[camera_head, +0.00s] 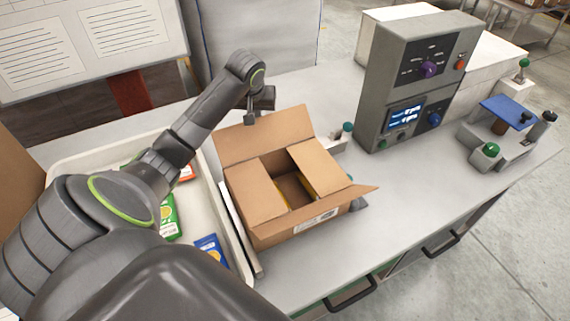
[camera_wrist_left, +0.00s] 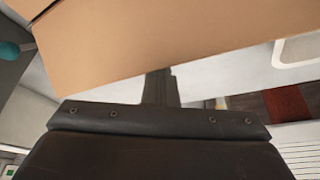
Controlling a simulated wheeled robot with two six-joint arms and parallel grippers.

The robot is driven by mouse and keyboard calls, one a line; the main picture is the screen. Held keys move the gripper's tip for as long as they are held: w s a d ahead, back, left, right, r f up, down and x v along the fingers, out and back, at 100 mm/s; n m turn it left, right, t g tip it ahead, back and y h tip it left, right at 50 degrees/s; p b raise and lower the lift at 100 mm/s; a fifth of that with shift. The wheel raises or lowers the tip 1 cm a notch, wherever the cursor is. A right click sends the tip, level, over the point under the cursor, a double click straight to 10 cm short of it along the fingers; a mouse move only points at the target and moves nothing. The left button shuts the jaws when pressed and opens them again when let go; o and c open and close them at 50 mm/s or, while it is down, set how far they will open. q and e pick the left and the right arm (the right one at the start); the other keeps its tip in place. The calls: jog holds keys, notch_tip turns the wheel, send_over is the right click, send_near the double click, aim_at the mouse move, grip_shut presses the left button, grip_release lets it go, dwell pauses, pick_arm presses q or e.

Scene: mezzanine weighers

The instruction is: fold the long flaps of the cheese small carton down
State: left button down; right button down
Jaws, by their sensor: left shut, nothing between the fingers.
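The cheese small carton (camera_head: 275,228) is an open brown box on the table. Its far long flap (camera_head: 265,137) stands up, leaning outward. Its near long flap (camera_head: 330,210) sticks outward toward the front. The left and right short flaps lie folded inward, with a gap between them showing a little yellow inside. My left gripper (camera_head: 250,119) is shut and empty, at the upper edge of the far flap, on its outer side; I cannot tell whether it touches. In the left wrist view, the fingers (camera_wrist_left: 160,88) are close together beside a broad brown cardboard panel (camera_wrist_left: 160,45). My right gripper is out of view.
A white tray (camera_head: 237,248) with green and blue packets (camera_head: 211,250) stands left of the carton, under my left arm. A grey weigher console (camera_head: 405,85) stands behind right. A device with a blue plate (camera_head: 507,110) sits far right.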

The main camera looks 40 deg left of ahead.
aim_at(266, 125)
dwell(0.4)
pick_arm(q)
jog(key=d+p, duration=0.1)
jog(key=s+d+r+p, duration=0.1)
jog(key=p, duration=0.1)
jog(key=d+r+p, duration=0.1)
jog(key=shift+s+d+p, duration=0.3)
jog(key=shift+d, duration=0.05)
jog(key=shift+s+d+r+p, duration=0.1)
jog(key=shift+s+d+p, duration=0.1)
jog(key=shift+d+p, duration=0.25)
